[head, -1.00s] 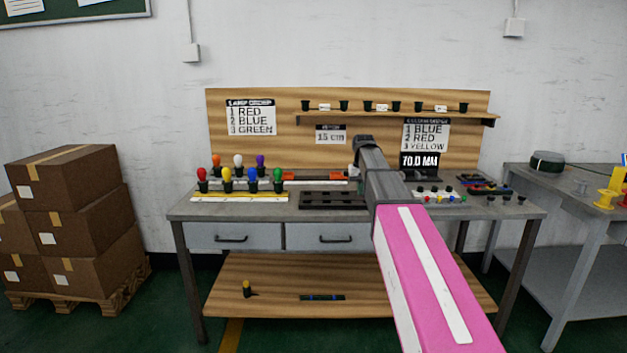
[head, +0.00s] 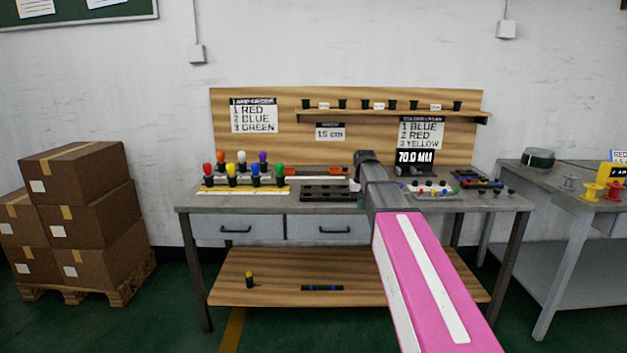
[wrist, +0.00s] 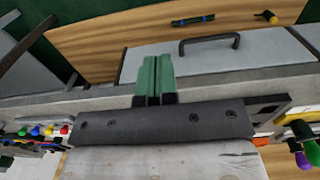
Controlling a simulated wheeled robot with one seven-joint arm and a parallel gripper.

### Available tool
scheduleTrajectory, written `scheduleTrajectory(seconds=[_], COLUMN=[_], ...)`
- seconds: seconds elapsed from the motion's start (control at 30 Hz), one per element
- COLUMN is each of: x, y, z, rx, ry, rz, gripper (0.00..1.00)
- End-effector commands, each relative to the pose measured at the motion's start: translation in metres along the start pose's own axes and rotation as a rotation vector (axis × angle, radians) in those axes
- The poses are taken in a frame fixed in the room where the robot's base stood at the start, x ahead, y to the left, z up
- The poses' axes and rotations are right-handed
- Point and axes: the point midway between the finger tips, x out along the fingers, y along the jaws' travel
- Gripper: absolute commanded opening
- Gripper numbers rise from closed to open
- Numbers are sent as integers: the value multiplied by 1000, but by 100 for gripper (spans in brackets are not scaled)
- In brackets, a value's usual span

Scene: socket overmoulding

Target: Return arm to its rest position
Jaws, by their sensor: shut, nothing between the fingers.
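My arm (head: 425,275), pink with a white stripe, reaches from the lower right toward the workbench (head: 350,205). Its dark far end (head: 365,160) shows above the bench, but the fingers are hidden in the head view. In the wrist view my gripper (wrist: 155,72) shows two green fingers side by side, shut with nothing between them. Behind them are the bench's front edge and a grey drawer (wrist: 220,55).
Coloured bulbs (head: 254,175) stand at the bench's left. A black tray (head: 328,195) lies mid-bench near my arm. A backboard with signs (head: 345,105) rises behind. Boxes (head: 80,170) stand left; another table (head: 575,185) with spools stands right. Floor shows in front.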

Motion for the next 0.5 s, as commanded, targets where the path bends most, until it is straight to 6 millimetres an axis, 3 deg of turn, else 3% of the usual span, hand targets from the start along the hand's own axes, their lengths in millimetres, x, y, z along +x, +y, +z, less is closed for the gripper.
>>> scheduleTrajectory(seconds=[0.27,0.5], x=[59,136], y=[2,5], z=[42,109], rx=[0,0], ry=[-2,-2], rz=[0,0], gripper=[0,0])
